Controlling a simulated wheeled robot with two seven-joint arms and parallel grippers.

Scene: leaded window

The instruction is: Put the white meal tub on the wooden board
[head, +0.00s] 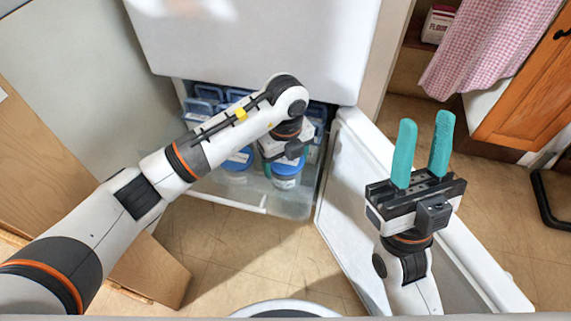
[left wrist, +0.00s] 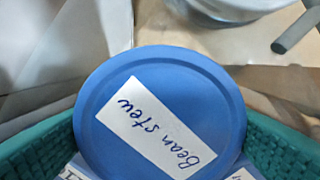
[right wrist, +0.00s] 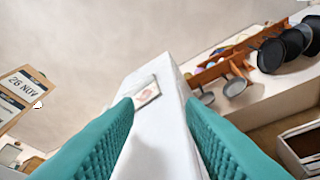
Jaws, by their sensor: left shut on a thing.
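A meal tub with a round blue lid (head: 286,168) is in the pulled-out drawer of the white cabinet in the head view. In the left wrist view the lid (left wrist: 165,75) fills the middle and bears a white label reading "Bean stew". My left gripper (head: 285,150) is over the drawer, shut on this tub, with teal fingers at both sides of the lid. The tub's body is mostly hidden, so its colour is unclear. My right gripper (head: 424,122) is raised, open and empty at the right. I cannot identify the wooden board in any view.
Another blue-lidded tub (head: 238,159) and several blue-rimmed containers (head: 208,92) fill the clear-fronted drawer (head: 230,198). An open white door (head: 350,215) stands at the right of it. A tan wooden panel (head: 45,160) is at the left. The floor in front is clear.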

